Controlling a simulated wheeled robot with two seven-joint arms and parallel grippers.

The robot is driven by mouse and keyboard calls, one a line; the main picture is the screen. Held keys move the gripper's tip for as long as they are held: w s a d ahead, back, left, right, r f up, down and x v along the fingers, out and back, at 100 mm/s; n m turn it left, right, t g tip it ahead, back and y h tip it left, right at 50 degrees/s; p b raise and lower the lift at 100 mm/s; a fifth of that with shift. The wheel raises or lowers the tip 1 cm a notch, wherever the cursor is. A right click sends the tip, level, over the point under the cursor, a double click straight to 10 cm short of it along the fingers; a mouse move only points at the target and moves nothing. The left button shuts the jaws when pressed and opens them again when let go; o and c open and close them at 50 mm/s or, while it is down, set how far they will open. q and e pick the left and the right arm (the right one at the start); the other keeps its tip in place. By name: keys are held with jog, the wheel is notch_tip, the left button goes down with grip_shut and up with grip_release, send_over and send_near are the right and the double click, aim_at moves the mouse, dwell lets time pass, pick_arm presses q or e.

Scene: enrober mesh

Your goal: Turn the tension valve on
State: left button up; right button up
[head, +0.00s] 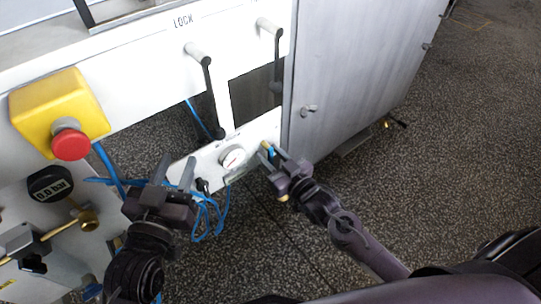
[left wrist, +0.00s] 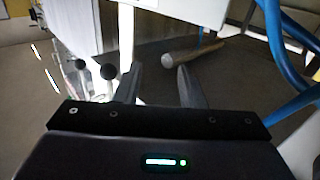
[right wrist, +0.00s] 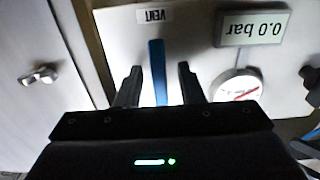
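A blue valve lever (right wrist: 158,72) stands on the white panel (right wrist: 190,60) by an upside-down VENT label (right wrist: 155,15) in the right wrist view. In the head view it shows small (head: 270,152), partly hidden by the gripper. My right gripper (head: 272,156) is at the lever. Its fingers (right wrist: 158,80) are open, one on each side of the lever, with gaps showing. A round gauge (head: 233,158) sits beside it. My left gripper (head: 177,162) is open and empty, left of the gauge, in front of the panel.
Black levers (head: 207,80) hang above. A grey cabinet door (head: 350,70) stands right. Blue hoses (head: 205,215) loop near my left gripper.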

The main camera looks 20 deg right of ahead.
pick_arm(q)
jog(key=shift+r, duration=0.35)
pick_arm(e)
jog(key=shift+w, duration=0.15)
grip_shut()
pick_arm(q)
jog(key=shift+f, duration=0.1)
